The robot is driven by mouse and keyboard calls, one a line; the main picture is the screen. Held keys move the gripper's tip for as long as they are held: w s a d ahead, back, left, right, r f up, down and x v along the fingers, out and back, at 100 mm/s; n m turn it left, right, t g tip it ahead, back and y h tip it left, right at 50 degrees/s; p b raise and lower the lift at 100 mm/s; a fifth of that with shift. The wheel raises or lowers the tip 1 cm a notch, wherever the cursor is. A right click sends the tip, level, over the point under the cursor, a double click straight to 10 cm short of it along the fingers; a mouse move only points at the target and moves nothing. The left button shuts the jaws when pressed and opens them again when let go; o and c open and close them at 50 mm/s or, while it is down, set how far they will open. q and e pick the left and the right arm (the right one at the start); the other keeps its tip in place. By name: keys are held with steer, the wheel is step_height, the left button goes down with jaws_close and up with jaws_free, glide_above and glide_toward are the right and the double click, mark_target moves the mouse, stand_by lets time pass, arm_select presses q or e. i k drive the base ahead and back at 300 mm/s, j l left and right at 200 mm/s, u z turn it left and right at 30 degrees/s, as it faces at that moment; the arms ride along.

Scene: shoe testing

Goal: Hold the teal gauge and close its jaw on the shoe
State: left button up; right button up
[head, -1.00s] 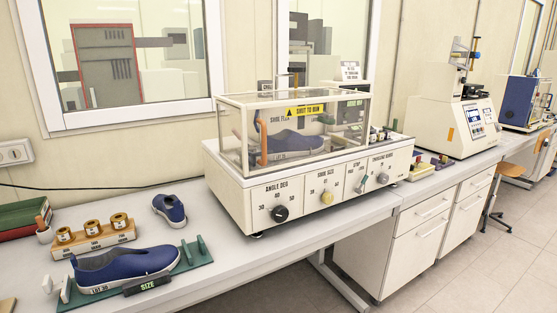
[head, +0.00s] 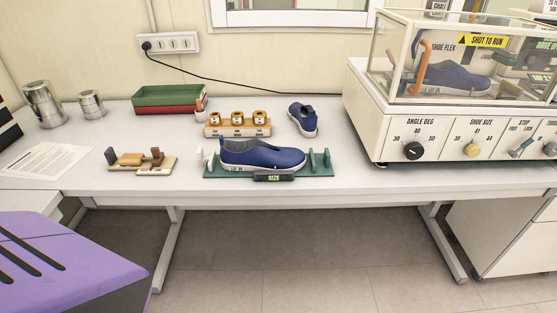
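The teal gauge (head: 213,170) lies on the bench in the head view. Its flat base carries a blue shoe (head: 262,157) with a white sole, toe to the right. A white upright piece stands at the gauge's left end, by the heel. Teal uprights (head: 319,160) stand at its right end, by the toe; I cannot tell whether any of them touches the shoe. A dark SIZE display (head: 273,177) sits on the front edge. Neither of my grippers is in view.
A wooden rack with brass weights (head: 237,130) and a second blue shoe (head: 303,119) stand behind the gauge. A wooden block set (head: 141,161) lies to its left, stacked trays (head: 168,99) behind. The flex machine (head: 440,130) stands at right. The bench front is clear.

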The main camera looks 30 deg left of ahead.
mark_target(211, 158)
steer(key=u, duration=1.5)
